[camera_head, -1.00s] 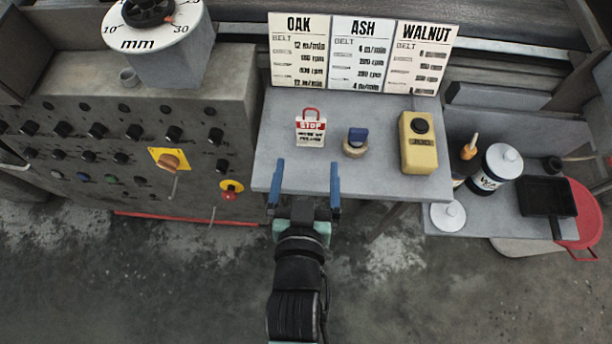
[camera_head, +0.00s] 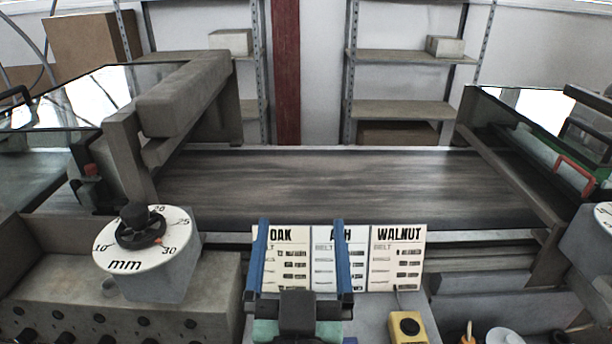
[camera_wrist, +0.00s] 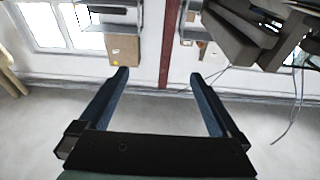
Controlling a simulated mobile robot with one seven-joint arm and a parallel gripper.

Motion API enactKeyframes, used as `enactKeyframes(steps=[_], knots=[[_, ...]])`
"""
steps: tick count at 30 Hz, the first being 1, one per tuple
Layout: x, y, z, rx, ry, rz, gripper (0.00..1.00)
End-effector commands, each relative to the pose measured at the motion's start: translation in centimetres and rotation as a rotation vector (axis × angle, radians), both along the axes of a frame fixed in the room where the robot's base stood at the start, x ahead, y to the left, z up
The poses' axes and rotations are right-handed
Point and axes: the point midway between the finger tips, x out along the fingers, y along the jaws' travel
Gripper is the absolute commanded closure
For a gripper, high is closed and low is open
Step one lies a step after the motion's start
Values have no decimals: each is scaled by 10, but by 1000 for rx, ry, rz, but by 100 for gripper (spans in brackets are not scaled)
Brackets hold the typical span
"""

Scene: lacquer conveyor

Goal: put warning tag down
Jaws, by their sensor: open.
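My gripper (camera_head: 301,228) is open and empty, with its two blue fingers pointing up in front of the OAK and ASH cards. In the wrist view my gripper (camera_wrist: 158,76) also has nothing between its fingers, and it faces the room's wall and floor. The warning tag is not visible in either current view. Only a strip of the grey table (camera_head: 374,318) shows at the bottom of the head view, partly hidden by my gripper.
The OAK, ASH and WALNUT cards (camera_head: 397,262) stand at the table's back, before the wide conveyor belt (camera_head: 320,185). A yellow box (camera_head: 408,330) is at the lower right. A large mm dial (camera_head: 180,245) on a grey console stands left. Shelves (camera_head: 410,57) are behind.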

Motion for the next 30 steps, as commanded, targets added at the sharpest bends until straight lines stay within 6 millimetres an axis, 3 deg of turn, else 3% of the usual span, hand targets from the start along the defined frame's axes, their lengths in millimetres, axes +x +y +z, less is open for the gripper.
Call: enactKeyframes(steps=[1, 6, 9, 12, 15, 18, 30], knots=[[3, -2, 46, 0, -90, -2, 1], [-13, -5, 171, -2, -332, 1, 1], [-34, -6, 230, -6, -454, 2, 1], [-54, -7, 270, -9, -544, 5, 1], [-68, -7, 293, -13, -597, 6, 1], [-75, -7, 303, -14, -621, 6, 1], [-76, -7, 311, -15, -623, 7, 1]])
